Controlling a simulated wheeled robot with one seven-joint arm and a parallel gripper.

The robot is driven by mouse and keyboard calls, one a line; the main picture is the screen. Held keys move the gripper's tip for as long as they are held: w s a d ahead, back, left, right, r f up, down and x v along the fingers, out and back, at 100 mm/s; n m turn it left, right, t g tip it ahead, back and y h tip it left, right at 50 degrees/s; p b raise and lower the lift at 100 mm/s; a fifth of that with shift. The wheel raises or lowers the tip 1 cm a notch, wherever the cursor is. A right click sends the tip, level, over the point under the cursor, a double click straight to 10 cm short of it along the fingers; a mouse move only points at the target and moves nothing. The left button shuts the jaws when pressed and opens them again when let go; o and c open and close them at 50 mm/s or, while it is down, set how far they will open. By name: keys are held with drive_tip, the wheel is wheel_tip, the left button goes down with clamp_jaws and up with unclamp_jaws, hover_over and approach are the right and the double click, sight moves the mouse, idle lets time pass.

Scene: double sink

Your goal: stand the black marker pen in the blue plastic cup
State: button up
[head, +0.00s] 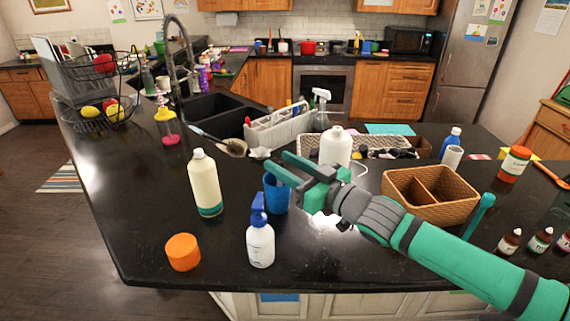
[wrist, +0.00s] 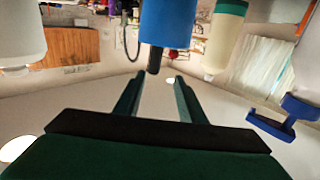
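The blue plastic cup (head: 275,197) stands on the dark counter, just below my gripper's fingertips in the head view. In the wrist view, which looks upside down, the cup (wrist: 168,22) is at the top. The black marker pen (wrist: 154,60) sticks out past the cup's mouth there, its other end hidden by the cup. I cannot make out the pen in the head view. My gripper (head: 277,162) is open above the cup. In the wrist view its fingertips (wrist: 156,83) are apart, with the pen's end just beyond the empty gap.
A cream bottle (head: 204,184) and a white pump bottle with a blue head (head: 260,243) stand close to the cup. A white bottle (head: 336,147) stands behind my gripper. A wicker basket (head: 432,207) is right. The left counter is mostly clear.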

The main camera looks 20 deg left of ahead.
drive_tip(key=shift+d, duration=0.15)
drive_tip(key=v, duration=1)
drive_tip(key=shift+s+d, duration=0.2)
drive_tip(key=shift+d, duration=0.05)
drive_tip(key=shift+f, duration=0.1)
idle(0.4)
